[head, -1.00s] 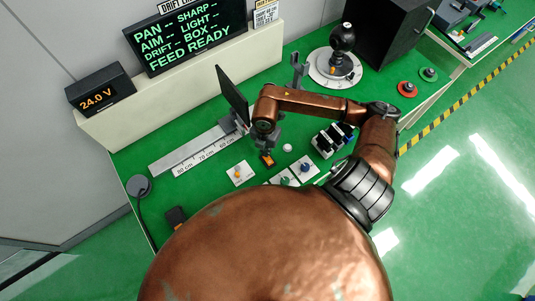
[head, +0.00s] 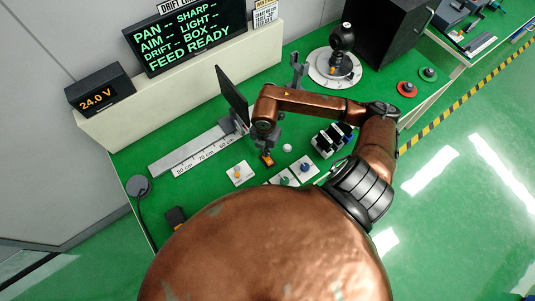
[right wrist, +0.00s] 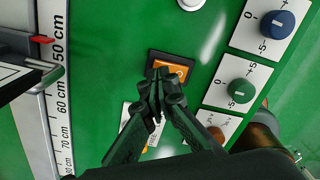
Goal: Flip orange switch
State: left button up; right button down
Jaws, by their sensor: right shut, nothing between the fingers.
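The orange switch (right wrist: 172,68) is a small orange rocker in a dark frame on the green bench top. It also shows in the head view (head: 267,161). My right gripper (right wrist: 160,76) is shut and empty, with its fingertips over the near left part of the switch, partly hiding it. Whether the fingertips touch it I cannot tell. In the head view my right gripper (head: 266,152) points down at the switch. My left gripper is not in view.
A white plate with an orange knob (head: 239,173) lies left of the switch. Green (right wrist: 241,90) and blue (right wrist: 278,24) dial knobs stand to the right. A ruler rail (right wrist: 53,100) and a dark upright panel (head: 233,95) are close by. A sign (head: 185,35) reads "FEED READY".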

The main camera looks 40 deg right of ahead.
jog(key=shift+f+b, duration=0.7)
jog(key=shift+f, duration=0.45)
dwell(0.6)
jog(key=shift+r, duration=0.15)
jog(key=shift+r+p, duration=2.7)
jog(key=shift+r, duration=0.75)
jog(key=shift+f, duration=0.1)
